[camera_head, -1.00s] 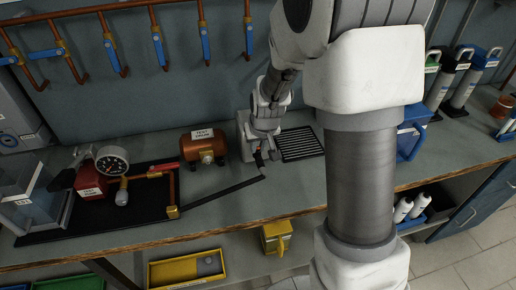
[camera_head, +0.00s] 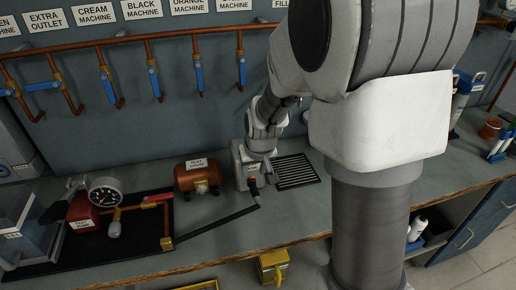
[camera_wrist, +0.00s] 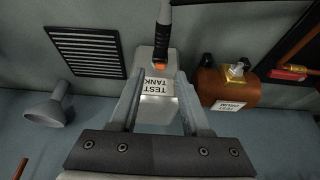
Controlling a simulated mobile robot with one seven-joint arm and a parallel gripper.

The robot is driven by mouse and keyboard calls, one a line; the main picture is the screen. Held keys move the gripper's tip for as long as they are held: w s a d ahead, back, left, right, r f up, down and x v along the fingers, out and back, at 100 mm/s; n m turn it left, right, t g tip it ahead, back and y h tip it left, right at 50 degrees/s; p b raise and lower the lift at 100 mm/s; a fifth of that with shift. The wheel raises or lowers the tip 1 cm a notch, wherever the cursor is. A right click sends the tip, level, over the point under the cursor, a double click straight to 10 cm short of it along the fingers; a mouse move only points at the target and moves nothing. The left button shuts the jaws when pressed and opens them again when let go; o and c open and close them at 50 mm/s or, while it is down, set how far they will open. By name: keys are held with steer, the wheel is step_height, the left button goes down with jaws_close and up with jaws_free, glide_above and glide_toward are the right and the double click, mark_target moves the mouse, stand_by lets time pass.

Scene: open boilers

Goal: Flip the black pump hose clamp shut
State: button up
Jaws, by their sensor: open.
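The black pump hose (camera_head: 225,222) runs along the bench from the pump rig to a pale grey box labelled TEST TANK (camera_wrist: 158,88). In the wrist view the hose end (camera_wrist: 164,20) meets the tank at a small orange-red piece (camera_wrist: 160,65), which also shows in the head view (camera_head: 252,182). This piece may be the clamp; whether it is up or down is too small to tell. My gripper (camera_wrist: 160,80) is open and empty, its fingers either side of the tank label in the wrist view. In the head view it hangs over the tank (camera_head: 241,168).
A brown tank (camera_head: 198,176) stands left of the grey one, and a black slotted grate (camera_head: 296,171) lies to its right. The red pump with a gauge (camera_head: 104,192) is further left. Copper pipes with blue handles (camera_head: 153,80) line the wall. Bare bench lies in front.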

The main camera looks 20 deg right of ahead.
steer(key=p+v, duration=0.1)
steer(key=v, duration=1.2)
steer(key=shift+r, duration=0.2)
